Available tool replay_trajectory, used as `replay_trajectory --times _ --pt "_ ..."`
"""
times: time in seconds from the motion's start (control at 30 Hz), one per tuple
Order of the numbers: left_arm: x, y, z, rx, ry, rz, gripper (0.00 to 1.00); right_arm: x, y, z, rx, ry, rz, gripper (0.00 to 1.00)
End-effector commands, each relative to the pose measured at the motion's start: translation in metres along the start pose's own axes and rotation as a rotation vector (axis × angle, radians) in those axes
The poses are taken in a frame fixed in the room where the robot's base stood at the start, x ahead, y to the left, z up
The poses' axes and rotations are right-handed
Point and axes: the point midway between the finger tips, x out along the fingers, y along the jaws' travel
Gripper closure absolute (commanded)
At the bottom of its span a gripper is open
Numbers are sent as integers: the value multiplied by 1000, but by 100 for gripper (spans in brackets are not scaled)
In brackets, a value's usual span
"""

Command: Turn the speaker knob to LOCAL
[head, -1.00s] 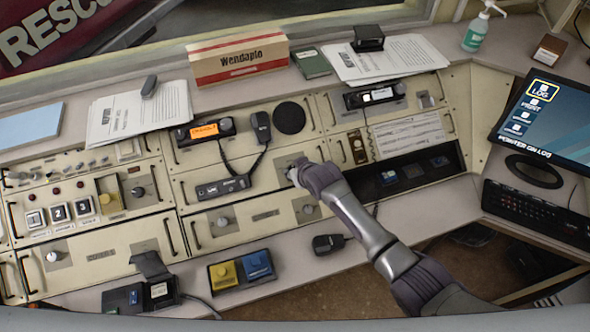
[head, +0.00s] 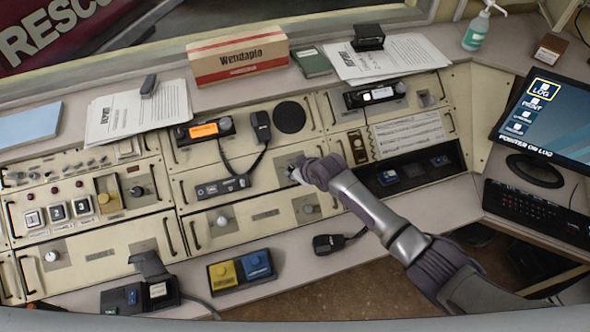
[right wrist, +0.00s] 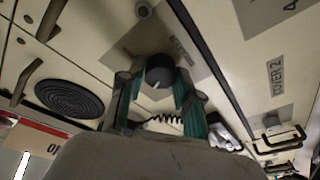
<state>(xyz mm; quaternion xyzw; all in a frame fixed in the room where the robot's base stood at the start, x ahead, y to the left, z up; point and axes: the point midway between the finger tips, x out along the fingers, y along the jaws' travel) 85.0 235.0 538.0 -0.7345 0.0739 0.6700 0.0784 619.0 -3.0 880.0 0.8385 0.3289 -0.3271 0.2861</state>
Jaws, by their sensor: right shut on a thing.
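The speaker knob (right wrist: 160,71) is a dark round knob with a white pointer line, on a grey plate (right wrist: 133,48) in the right wrist view. The lettering beside it is too small and blurred to read. My right gripper (right wrist: 161,88) is shut on the knob, with one teal-padded finger on each side. In the head view my right gripper (head: 292,172) is at the panel below the round speaker grille (head: 289,118) and hides most of the knob. My left gripper is not in view.
A handset (head: 261,127) with a coiled cord hangs left of the grille. A radio unit (head: 223,187) is left of my gripper. Another knob (head: 308,208) sits on the panel below. A yellow and blue button box (head: 241,270) stands on the desk.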

Motion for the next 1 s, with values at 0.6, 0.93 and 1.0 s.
replay_trajectory --times 0.6,0.93,1.0 --pt "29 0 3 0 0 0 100 2 2 0 -500 -30 -111 100" --pt "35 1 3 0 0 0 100 1 2 0 -613 -37 -138 100" --pt "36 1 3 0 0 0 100 1 2 0 -624 -38 -140 100"
